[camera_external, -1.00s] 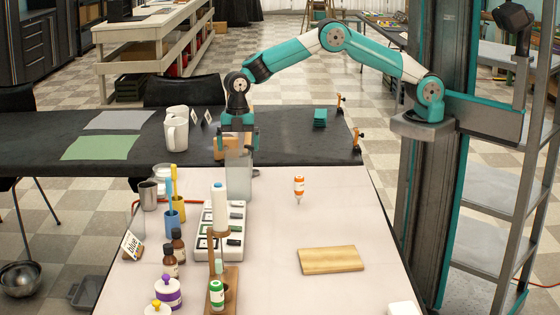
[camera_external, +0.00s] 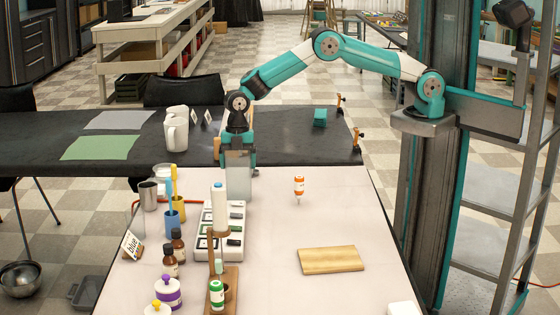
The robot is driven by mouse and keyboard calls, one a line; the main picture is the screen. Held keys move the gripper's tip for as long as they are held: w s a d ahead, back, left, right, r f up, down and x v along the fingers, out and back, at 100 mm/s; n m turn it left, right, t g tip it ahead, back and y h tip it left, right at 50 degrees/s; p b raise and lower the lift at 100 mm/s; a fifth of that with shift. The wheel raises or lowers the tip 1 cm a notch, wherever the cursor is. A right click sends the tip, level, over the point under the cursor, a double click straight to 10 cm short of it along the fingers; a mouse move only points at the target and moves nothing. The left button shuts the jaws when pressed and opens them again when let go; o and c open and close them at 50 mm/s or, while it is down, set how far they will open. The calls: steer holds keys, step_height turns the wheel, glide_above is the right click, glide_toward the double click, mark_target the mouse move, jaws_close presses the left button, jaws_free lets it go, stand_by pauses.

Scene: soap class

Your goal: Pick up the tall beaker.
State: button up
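The tall beaker (camera_external: 238,184) is a clear, greyish glass cylinder. It stands upright near the far edge of the pale table, just behind the white tray with dark items. My gripper (camera_external: 238,160) points straight down over it, with one teal finger on each side of its upper part. The fingers are spread about as wide as the beaker; I see no clear sign of a grip. The beaker's rim is hidden behind or between the gripper parts.
A white bottle (camera_external: 219,208) stands close in front of the beaker on the white tray (camera_external: 207,248). A metal cup (camera_external: 148,196) and toothbrush holders (camera_external: 172,222) are to the left.

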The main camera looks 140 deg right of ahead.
steer(key=shift+c, duration=0.7)
steer(key=shift+r, duration=0.15)
